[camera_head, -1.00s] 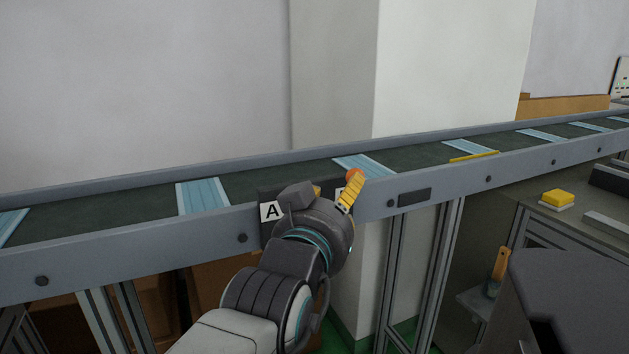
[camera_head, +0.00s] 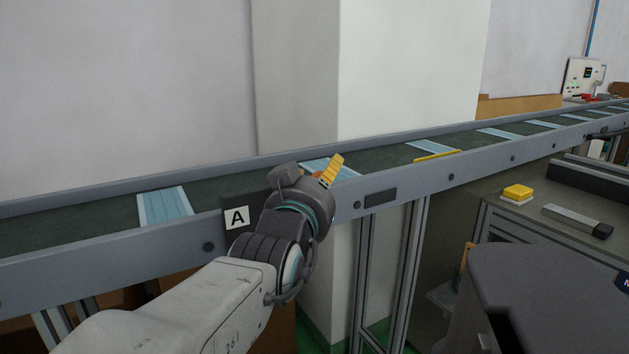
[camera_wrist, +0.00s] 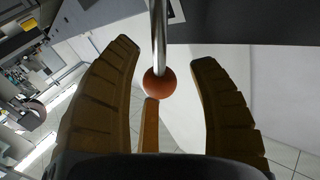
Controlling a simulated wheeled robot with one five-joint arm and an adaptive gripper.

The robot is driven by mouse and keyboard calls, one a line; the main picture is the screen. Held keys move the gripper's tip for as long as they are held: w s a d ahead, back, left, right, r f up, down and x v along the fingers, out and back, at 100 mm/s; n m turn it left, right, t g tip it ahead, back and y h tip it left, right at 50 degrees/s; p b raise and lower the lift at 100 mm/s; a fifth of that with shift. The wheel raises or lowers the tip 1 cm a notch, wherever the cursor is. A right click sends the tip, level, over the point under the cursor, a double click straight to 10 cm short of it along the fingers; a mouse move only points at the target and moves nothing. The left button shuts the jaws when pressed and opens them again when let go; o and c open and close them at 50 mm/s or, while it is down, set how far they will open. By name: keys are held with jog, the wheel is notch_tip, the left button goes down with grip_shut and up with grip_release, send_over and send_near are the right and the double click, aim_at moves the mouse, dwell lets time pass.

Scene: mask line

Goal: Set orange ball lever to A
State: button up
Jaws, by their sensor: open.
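The orange ball (camera_wrist: 159,83) sits at the end of a metal lever rod (camera_wrist: 158,30) in the wrist view. My gripper (camera_wrist: 166,55) is open, with one yellow finger on each side of the ball and clear gaps between. In the head view my gripper (camera_head: 333,165) is in front of the conveyor's side rail. A small bit of the orange ball (camera_head: 317,174) shows beside the yellow finger; the rest of the lever is hidden by my wrist. The "A" label (camera_head: 236,218) is on a dark plate left of my wrist.
The conveyor (camera_head: 90,224) carries several blue masks, one of them at left (camera_head: 165,206). A yellow button (camera_head: 517,192) stands on a grey bench at right. A white pillar (camera_head: 405,70) and wall stand behind the conveyor.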

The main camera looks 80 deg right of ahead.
grip_shut()
dwell(0.6)
